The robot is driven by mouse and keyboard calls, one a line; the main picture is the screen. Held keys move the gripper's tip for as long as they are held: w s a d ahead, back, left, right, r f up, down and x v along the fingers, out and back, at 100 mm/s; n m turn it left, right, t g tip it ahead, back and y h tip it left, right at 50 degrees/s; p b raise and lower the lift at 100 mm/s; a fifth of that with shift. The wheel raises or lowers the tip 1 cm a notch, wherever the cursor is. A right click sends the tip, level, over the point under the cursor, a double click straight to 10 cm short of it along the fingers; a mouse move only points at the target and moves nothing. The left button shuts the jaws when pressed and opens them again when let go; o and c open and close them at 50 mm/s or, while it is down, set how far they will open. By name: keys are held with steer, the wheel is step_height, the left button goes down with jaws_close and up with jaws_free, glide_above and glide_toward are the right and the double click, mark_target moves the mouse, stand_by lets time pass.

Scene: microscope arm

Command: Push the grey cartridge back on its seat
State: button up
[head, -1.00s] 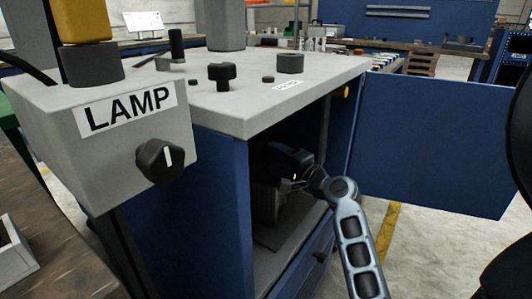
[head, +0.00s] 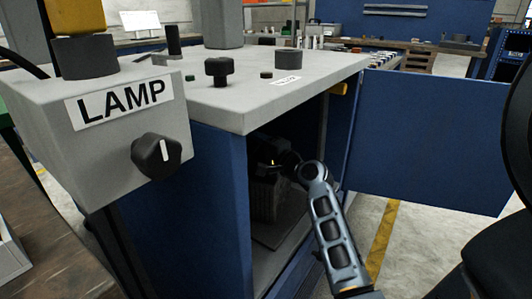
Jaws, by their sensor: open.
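My gripper (head: 272,160) is inside the open blue cabinet (head: 215,190), under the light grey top. It is dark and shaded there, and its fingertips cannot be made out. A grey ribbed block (head: 266,200), which looks like the cartridge, stands inside the cabinet just below and behind my gripper. Its upper part is hidden by my gripper and the shade. I cannot tell whether my gripper touches it, or how it sits on its seat.
The blue cabinet door (head: 435,140) stands open to the right. A grey lamp box (head: 110,130) with a black knob (head: 156,155) juts out at left. The cabinet's side wall and top edge frame the opening closely. A black chair (head: 495,250) is at far right.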

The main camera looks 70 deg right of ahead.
steer(key=shift+w+d, duration=0.2)
steer(key=shift+w, duration=0.25)
jaws_close()
stand_by(0.3)
steer(key=shift+o, duration=0.3)
jaws_free()
